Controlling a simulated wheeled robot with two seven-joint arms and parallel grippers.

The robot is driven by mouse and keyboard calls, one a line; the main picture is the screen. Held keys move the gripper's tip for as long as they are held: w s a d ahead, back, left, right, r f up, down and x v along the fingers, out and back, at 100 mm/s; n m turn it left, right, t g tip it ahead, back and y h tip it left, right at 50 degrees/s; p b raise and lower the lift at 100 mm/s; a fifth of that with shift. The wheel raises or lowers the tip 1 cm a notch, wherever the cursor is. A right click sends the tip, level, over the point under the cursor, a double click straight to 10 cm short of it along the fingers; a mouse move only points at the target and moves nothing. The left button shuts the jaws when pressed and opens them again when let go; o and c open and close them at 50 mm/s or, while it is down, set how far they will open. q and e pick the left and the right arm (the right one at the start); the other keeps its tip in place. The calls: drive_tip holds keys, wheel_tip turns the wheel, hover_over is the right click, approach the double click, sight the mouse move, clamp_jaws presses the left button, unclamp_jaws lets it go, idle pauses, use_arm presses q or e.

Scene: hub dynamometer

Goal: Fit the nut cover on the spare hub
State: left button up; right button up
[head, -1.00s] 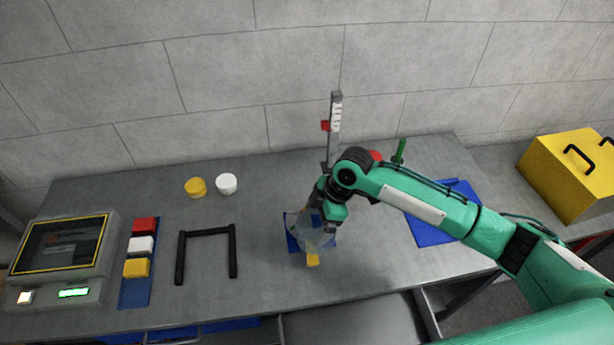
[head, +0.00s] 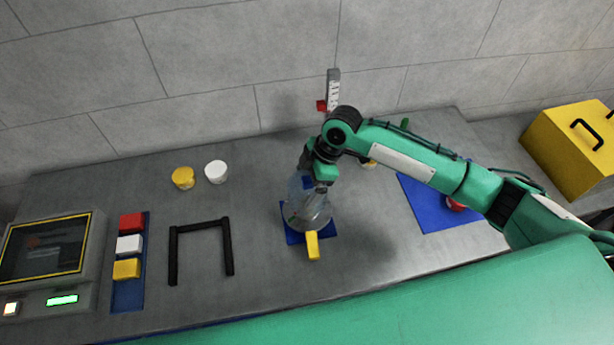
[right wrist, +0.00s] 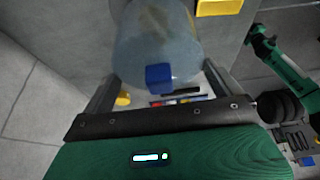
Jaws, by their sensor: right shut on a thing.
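My right gripper (head: 318,188) comes in from the right and is shut on a clear, rounded cover (head: 312,212). The cover sits over a blue mat (head: 293,236) on the bench. A yellow tab (head: 312,246) sticks out at its near side. In the right wrist view the clear cover (right wrist: 155,45) lies between the two grey fingers (right wrist: 158,92), with a blue block (right wrist: 158,77) at its edge. I cannot tell whether the cover rests on the mat. No nut cover or spare hub can be named for certain. My left gripper is not in view.
A yellow cap (head: 183,178) and a white cap (head: 216,172) stand at the back left. A black frame (head: 200,224) lies left of the mat. A screen unit (head: 45,250) stands far left. A second blue mat (head: 430,212) and a yellow box (head: 575,150) are right.

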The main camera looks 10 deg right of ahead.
sight(307, 193)
drive_tip(key=f+b, duration=0.3)
drive_tip(key=f, duration=0.1)
drive_tip(key=shift+w+f, duration=0.1)
drive_tip(key=shift+w, duration=0.1)
drive_tip(key=shift+s+f+b, duration=0.1)
drive_tip(key=shift+f+b, duration=0.2)
drive_tip(key=shift+b, duration=0.05)
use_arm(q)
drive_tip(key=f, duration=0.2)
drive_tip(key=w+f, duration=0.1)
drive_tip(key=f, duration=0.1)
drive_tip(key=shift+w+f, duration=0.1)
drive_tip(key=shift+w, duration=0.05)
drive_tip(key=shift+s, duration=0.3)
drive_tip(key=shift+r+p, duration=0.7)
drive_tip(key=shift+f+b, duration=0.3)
use_arm(e)
drive_tip(key=shift+f, duration=0.55)
drive_tip(key=o, duration=0.6)
drive_tip(key=shift+o, duration=0.2)
